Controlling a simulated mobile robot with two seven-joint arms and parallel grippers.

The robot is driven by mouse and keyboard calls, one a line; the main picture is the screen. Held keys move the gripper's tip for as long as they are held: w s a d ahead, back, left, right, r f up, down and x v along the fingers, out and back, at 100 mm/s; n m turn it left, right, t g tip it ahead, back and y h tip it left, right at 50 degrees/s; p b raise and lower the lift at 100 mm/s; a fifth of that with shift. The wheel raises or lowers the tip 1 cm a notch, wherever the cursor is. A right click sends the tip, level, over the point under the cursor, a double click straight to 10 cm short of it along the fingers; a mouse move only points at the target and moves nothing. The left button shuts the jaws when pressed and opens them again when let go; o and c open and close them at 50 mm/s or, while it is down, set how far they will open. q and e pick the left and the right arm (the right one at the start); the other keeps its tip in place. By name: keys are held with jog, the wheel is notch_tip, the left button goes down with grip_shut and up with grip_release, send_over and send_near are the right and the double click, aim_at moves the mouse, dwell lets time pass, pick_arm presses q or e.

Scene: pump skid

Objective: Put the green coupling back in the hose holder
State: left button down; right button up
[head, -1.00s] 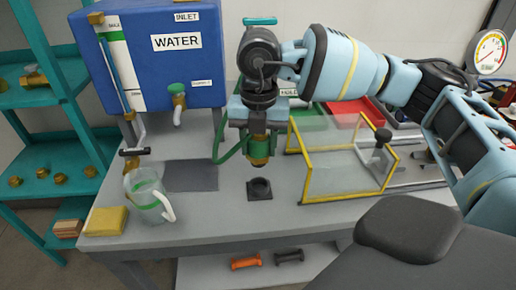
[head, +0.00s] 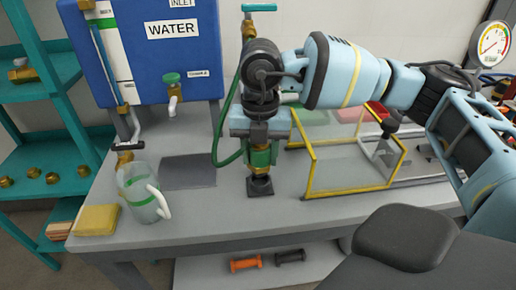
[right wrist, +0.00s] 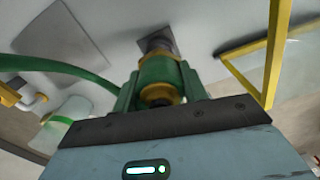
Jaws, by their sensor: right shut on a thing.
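The green coupling (head: 260,158) has a brass lower end and a green hose (head: 222,140) looping off its left side. My right gripper (head: 261,147) points straight down and is shut on it. The coupling hangs upright over the black hose holder (head: 261,188) on the bench. Its lower end appears to meet the holder's round socket; how deep it sits I cannot tell. In the right wrist view the coupling (right wrist: 160,75) lines up with the holder (right wrist: 157,43), whose socket is partly hidden behind it. My left gripper is not in view.
A yellow-framed clear guard (head: 350,165) stands close right of the holder. A clear jug (head: 143,193) and a yellow sponge (head: 97,220) are at the left. The blue water tank (head: 150,75) stands behind. Bare grey bench lies in front of the holder.

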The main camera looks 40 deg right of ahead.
jog(key=shift+f, duration=0.55)
jog(key=shift+r, duration=0.25)
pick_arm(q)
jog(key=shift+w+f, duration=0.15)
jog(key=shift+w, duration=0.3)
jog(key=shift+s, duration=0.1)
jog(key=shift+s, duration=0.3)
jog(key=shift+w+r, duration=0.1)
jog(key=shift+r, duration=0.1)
pick_arm(e)
jog(key=shift+p, duration=0.3)
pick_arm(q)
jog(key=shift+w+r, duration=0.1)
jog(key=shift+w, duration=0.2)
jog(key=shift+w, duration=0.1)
